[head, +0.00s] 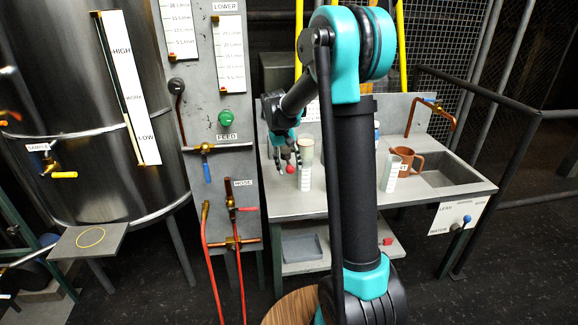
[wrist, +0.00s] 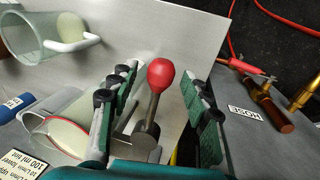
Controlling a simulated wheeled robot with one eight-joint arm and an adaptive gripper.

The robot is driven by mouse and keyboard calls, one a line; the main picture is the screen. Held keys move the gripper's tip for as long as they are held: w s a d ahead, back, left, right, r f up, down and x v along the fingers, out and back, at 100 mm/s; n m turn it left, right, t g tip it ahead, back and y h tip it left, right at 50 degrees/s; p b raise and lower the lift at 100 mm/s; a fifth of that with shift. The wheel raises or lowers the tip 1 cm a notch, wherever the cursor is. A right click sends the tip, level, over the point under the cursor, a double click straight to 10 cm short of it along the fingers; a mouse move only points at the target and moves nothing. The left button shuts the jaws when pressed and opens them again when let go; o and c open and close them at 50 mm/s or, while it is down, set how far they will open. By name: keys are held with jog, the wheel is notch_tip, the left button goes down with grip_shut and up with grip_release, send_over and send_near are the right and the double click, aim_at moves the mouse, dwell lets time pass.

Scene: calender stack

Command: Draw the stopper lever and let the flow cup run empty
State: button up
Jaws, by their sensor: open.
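The stopper lever is a metal stem with a red ball knob (wrist: 162,74); its knob also shows in the head view (head: 290,169). My gripper (wrist: 158,88) is open, with one finger on each side of the knob and stem and visible gaps to both. In the head view my gripper (head: 287,152) is over the bench beside a pale upright vessel (head: 306,150). In the wrist view a clear cup with a red line (wrist: 62,135), probably the flow cup, lies left of the lever, partly hidden by my left finger.
A clear vessel with a white handle (wrist: 75,43) stands near the lever. A brown mug (head: 408,160) and a graduated beaker (head: 390,175) stand by the sink (head: 450,175). The grey panel with the HOSE label (wrist: 246,114) and red hoses is close by.

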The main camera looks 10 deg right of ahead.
jog(key=shift+c, duration=0.5)
grip_shut()
jog(key=shift+w+a+m+g, duration=0.15)
jog(key=shift+w+a+m, duration=0.05)
jog(key=shift+a+m, duration=0.65)
jog(key=shift+w+a+m+g, duration=0.2)
jog(key=shift+w+a+m, duration=0.05)
jog(key=shift+a+m, duration=0.65)
jog(key=shift+w+a+m+g, duration=0.2)
jog(key=shift+a+m, duration=0.5)
jog(key=shift+m, duration=0.25)
jog(key=shift+o, duration=0.5)
grip_release()
jog(key=s+d+v, duration=0.1)
jog(key=d+v, duration=0.1)
jog(key=v, duration=0.7)
jog(key=shift+r, duration=0.6)
